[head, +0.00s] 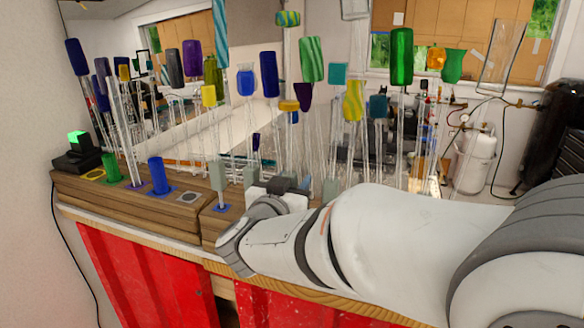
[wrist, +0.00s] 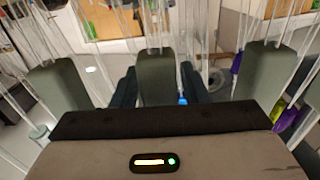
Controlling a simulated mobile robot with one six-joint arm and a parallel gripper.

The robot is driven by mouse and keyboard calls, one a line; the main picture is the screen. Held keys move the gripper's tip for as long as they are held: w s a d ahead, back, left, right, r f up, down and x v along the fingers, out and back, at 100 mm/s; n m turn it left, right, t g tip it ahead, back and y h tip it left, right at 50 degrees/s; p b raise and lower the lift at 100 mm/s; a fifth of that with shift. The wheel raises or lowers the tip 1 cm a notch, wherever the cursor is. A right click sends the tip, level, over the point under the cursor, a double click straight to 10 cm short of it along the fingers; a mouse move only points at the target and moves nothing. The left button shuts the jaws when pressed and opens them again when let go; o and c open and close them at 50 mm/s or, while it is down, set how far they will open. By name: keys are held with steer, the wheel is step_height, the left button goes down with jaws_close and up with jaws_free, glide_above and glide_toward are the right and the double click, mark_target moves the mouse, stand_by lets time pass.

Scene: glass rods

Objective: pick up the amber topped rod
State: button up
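A short amber top (head: 436,58) stands high at the upper right in the head view, between two green tops. Its lower rod is hard to pick out among the clear rods. A flatter yellow-orange top (head: 289,105) shows near the middle. My gripper (head: 278,184) is low among the rods, left of and well below the amber top. The amber top cannot be made out in the wrist view.
Many clear rods with blue, purple, green and yellow tops crowd the wooden stand (head: 135,195). A blue cylinder (head: 158,176) and a green one (head: 110,168) stand at its left. A small black device (head: 78,152) with a green cube sits at the far left.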

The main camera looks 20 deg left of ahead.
steer(key=c, duration=0.8)
steer(key=shift+c, duration=0.2)
